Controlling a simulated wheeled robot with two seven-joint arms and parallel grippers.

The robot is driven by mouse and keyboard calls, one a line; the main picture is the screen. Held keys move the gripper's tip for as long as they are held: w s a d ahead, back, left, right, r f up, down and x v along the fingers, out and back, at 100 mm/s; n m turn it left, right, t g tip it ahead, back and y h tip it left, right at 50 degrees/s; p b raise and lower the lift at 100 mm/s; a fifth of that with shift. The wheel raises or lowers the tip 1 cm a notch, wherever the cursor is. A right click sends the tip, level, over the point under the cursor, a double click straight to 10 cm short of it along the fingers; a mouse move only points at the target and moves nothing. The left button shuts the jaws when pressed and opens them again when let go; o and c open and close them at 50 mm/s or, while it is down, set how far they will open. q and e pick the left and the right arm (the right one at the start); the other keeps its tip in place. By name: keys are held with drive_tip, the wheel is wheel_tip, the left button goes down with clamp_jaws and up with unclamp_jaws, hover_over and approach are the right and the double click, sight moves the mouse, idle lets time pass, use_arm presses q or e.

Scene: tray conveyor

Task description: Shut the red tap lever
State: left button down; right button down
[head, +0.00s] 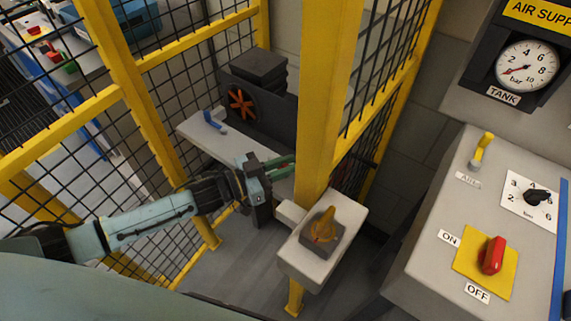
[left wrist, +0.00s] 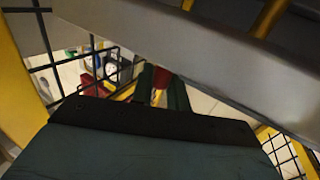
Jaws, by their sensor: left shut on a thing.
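My left gripper (head: 287,164) reaches in through the yellow-framed cage in the head view, its green fingers pointing right at the shelf edge, just left of the yellow post. In the left wrist view its two dark green fingers (left wrist: 160,80) are closed around a red piece (left wrist: 160,76), which looks like the red tap lever. A yellow part shows just below it between the fingers. In the head view the red tap lever cannot be made out; the fingers and post hide that spot. My right gripper is in neither view.
A yellow post (head: 326,105) and a box with a yellow knob (head: 323,225) stand close right of my gripper. A panel with a red ON/OFF switch (head: 492,256) is at right.

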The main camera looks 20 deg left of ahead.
use_arm(q)
drive_tip(key=shift+w+d+r+n+t+y+p, duration=0.15)
drive_tip(key=shift+d+n+t+y+p, duration=0.1)
drive_tip(key=shift+n+t+y+p, duration=0.2)
drive_tip(key=shift+w+d+n+t+y+p, duration=0.15)
drive_tip(key=shift+w+n+t+y+p, duration=0.1)
drive_tip(key=shift+n+t+y+p, duration=0.5)
drive_tip(key=shift+w+d+n+t+y, duration=0.1)
drive_tip(key=shift+w+n+t+y, duration=0.3)
drive_tip(key=shift+y, duration=0.5)
drive_tip(key=shift+w+n+t+y, duration=0.1)
drive_tip(key=shift+n+t+y, duration=0.2)
drive_tip(key=shift+n+y, duration=0.1)
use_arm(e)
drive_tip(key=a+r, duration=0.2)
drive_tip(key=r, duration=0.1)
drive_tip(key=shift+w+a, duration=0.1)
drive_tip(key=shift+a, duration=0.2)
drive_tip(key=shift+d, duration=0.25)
use_arm(q)
drive_tip(key=c, duration=1.4)
unclamp_jaws()
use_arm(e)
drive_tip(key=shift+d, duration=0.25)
use_arm(q)
drive_tip(key=p+v, duration=0.1)
drive_tip(key=v, duration=1.2)
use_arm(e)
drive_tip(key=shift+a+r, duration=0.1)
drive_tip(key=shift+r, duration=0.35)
